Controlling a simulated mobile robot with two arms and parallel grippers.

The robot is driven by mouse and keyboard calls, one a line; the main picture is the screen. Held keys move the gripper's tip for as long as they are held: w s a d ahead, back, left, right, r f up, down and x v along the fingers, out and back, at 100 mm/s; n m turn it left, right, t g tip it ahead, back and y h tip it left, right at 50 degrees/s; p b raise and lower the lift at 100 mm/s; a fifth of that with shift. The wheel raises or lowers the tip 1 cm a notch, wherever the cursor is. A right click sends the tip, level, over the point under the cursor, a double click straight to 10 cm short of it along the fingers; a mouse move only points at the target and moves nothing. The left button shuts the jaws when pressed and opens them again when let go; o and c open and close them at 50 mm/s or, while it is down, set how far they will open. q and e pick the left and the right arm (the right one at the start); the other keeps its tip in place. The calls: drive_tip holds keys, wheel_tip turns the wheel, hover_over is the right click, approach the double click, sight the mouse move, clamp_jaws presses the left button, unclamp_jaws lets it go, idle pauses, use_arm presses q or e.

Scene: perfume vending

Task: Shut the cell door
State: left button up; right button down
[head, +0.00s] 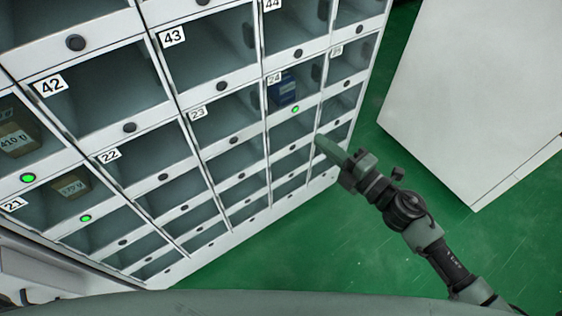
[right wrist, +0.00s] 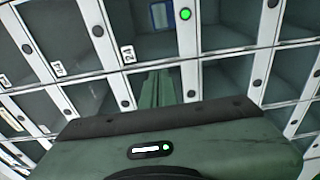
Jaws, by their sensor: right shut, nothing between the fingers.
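The cell labelled 24 (head: 274,78) is in the right part of the cabinet in the head view. It holds a blue box (head: 284,92), and a green light (head: 295,109) glows below it. The box (right wrist: 160,15) and light (right wrist: 186,14) also show at the top of the right wrist view. I cannot tell whether a door stands open there. My right gripper (head: 322,143) is shut and empty, in front of the cells lower right of that light. Its closed fingers (right wrist: 158,88) point at the cabinet front; contact cannot be told. My left gripper is not in view.
The cabinet has several rows of cells with dark round knobs. Two boxed cells at the left have green lights (head: 28,178) (head: 85,218). A large white block (head: 480,90) stands at the right.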

drive_tip(key=s+a+m+t+h+b, duration=0.3)
drive_tip(key=s+a+h, duration=0.4)
drive_tip(key=a, duration=0.3)
drive_tip(key=shift+a+m+t+h+b, duration=0.2)
drive_tip(key=shift+m+t+h+b, duration=0.3)
drive_tip(key=shift+m, duration=0.9)
drive_tip(key=s+d+f+m+g+h, duration=0.1)
drive_tip(key=s+d+f+m+g, duration=0.15)
drive_tip(key=f, duration=0.95)
drive_tip(key=s+d+f+m+g, duration=0.2)
drive_tip(key=s+d+f+g, duration=0.1)
drive_tip(key=f, duration=0.9)
drive_tip(key=s+d+f+m+g+h, duration=0.1)
drive_tip(key=s+d+f+m+g, duration=0.15)
drive_tip(key=f, duration=0.95)
drive_tip(key=s+d+f+m+g, duration=0.2)
drive_tip(key=s+d+f, duration=0.3)
drive_tip(key=s, duration=0.4)
drive_tip(key=s+d+f+m+g+h, duration=0.1)
drive_tip(key=s+d+f+m+g, duration=0.2)
drive_tip(key=s+d+f+m, duration=0.2)
drive_tip(key=s+d+f+m+g+h, duration=0.1)
drive_tip(key=s+d+f+m+g, duration=0.2)
drive_tip(key=s+d+f, duration=0.4)
drive_tip(key=s+f+m, duration=0.1)
drive_tip(key=s+f, duration=0.1)
drive_tip(key=s, duration=0.5)
drive_tip(key=shift+f, duration=0.2)
